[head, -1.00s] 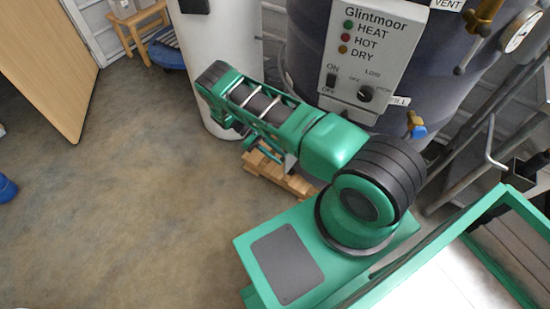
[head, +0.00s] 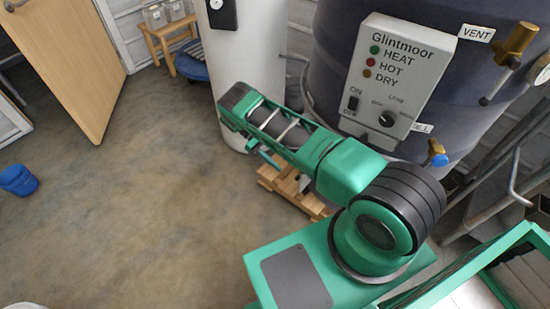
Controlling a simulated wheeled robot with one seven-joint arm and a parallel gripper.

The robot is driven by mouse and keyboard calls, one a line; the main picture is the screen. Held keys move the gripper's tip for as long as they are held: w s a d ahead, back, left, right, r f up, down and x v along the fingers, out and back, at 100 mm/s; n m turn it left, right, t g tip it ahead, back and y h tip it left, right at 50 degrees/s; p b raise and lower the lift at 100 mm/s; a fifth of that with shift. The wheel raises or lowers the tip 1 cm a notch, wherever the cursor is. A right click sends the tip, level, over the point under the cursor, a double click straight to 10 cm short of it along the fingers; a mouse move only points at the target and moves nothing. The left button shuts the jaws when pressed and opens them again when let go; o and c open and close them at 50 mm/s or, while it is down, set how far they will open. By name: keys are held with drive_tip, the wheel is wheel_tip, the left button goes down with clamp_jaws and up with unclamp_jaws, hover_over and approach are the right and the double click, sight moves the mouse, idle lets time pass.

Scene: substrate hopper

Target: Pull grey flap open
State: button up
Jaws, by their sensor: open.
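I cannot make out a grey flap or a hopper in the head view. My green and black arm is folded over my base and reaches up and left in front of the dark tank.
A dark tank (head: 330,75) with a Glintmoor control box (head: 399,75) stands behind my arm. A white cylinder (head: 250,55) stands left of it, near a wooden pallet (head: 312,203). A wooden door (head: 70,60) and blue bucket (head: 18,180) are left. The floor between is clear.

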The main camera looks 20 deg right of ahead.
drive_tip(key=shift+v, duration=1.35)
